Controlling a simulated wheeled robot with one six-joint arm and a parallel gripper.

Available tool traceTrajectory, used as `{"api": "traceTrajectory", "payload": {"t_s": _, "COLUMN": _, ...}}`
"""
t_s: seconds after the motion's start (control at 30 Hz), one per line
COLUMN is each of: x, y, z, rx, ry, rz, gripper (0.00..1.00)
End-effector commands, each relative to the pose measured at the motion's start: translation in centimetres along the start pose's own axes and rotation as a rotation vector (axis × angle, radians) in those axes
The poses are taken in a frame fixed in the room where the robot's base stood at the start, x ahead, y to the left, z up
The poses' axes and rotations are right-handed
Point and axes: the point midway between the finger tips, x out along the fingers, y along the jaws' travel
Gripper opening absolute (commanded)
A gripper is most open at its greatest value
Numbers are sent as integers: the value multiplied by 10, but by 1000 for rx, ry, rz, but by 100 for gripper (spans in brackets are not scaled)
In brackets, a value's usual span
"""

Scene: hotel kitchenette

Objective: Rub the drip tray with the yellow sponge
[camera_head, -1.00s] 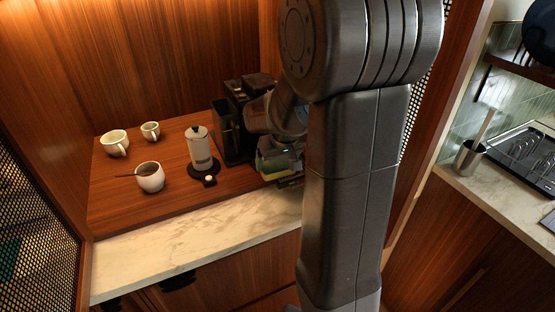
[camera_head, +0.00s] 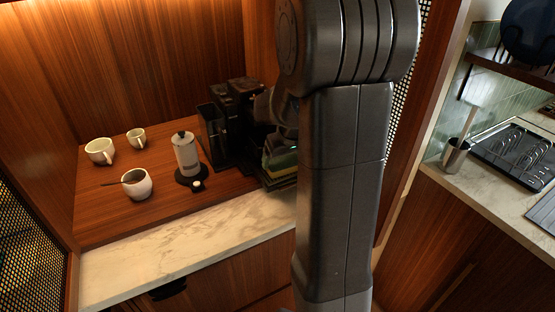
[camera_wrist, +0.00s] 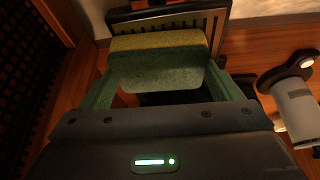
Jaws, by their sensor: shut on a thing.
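The yellow sponge (camera_wrist: 160,41) with a green side is held in my gripper (camera_wrist: 160,75), between its two green fingers in the wrist view. The black slatted drip tray (camera_wrist: 216,24) shows beyond and around the far edge of the sponge. The sponge overlaps the tray's near part; I cannot tell whether they touch. In the head view the sponge (camera_head: 284,160) is small and dark, partly hidden by my arm, just above the tray area on the wooden counter.
A black coffee machine (camera_head: 232,112) stands left of my gripper. A white cylindrical pot (camera_head: 185,154) sits on a dark round base. A white bowl with a spoon (camera_head: 137,185) and two cups (camera_head: 99,151) stand farther left. Marble edging (camera_head: 190,232) runs along the front.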

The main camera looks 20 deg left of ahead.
Motion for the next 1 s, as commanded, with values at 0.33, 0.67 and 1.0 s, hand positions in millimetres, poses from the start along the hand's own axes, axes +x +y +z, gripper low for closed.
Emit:
{"api": "traceTrajectory", "payload": {"t_s": 0.33, "x": 3, "y": 26, "z": 0, "rx": 1, "ry": -1, "rz": 1, "gripper": 67}}
{"api": "traceTrajectory", "payload": {"t_s": 0.67, "x": 1, "y": 16, "z": 0, "rx": -2, "ry": -2, "rz": 0, "gripper": 67}}
{"api": "traceTrajectory", "payload": {"t_s": 1.0, "x": -2, "y": -12, "z": 0, "rx": -2, "ry": -1, "rz": 0, "gripper": 67}}
